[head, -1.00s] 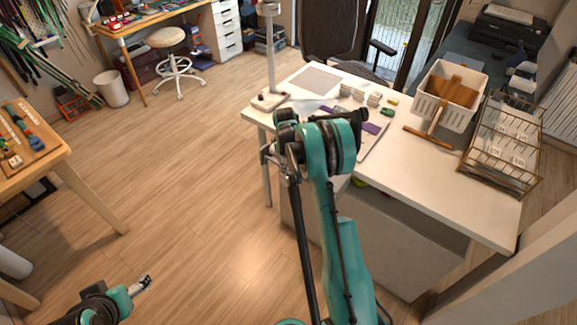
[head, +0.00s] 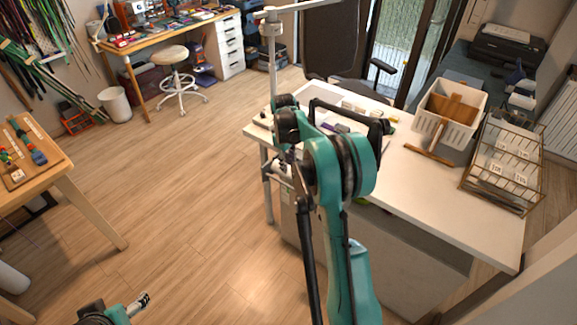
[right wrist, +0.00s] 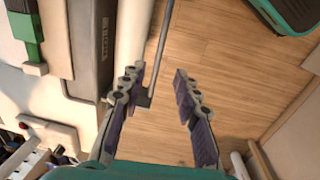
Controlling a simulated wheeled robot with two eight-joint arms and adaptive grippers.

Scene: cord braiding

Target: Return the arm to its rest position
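My right arm (head: 345,170) rises teal and black from the bottom middle of the head view, its bent upper part covering part of the white table. My right gripper (head: 276,172) hangs beside the table's left edge, partly hidden by the arm. In the right wrist view its two dark-padded fingers (right wrist: 160,108) stand apart with nothing between them, over wooden floor. My left gripper (head: 140,303) is at the bottom left of the head view, above bare floor. It is too small there to tell its opening.
The white table (head: 425,190) carries a white basket (head: 432,104) and a wire rack (head: 487,185). A grey post (head: 272,65) stands at its left corner. A wooden table (head: 75,180) is at far left. The floor (head: 180,190) between is clear.

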